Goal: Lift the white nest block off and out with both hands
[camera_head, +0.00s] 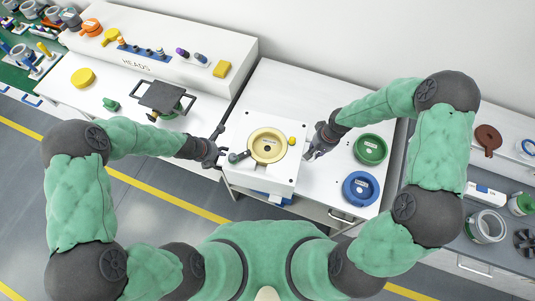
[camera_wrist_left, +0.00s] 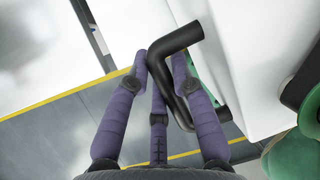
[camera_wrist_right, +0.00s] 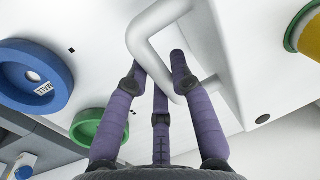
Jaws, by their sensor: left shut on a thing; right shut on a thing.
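The white nest block (camera_head: 262,183) is at the middle of the head view, with a round yellow nest (camera_head: 267,146) on top. My left gripper (camera_head: 218,153) is at its left side. In the left wrist view its purple fingers are shut around a bent black handle (camera_wrist_left: 185,37) beside the white block (camera_wrist_left: 255,70). My right gripper (camera_head: 311,152) is at the block's right side. In the right wrist view its fingers are shut around a bent white handle (camera_wrist_right: 145,32) on the block (camera_wrist_right: 265,60). Whether the block is clear of the surface below cannot be told.
A green ring (camera_head: 369,149) and a blue ring (camera_head: 361,188) lie on the white table right of the block. A dark plate fixture (camera_head: 163,97) and the white HEADS rack (camera_head: 150,50) stand to the left. Table behind the block is clear. A shelf with parts is at right.

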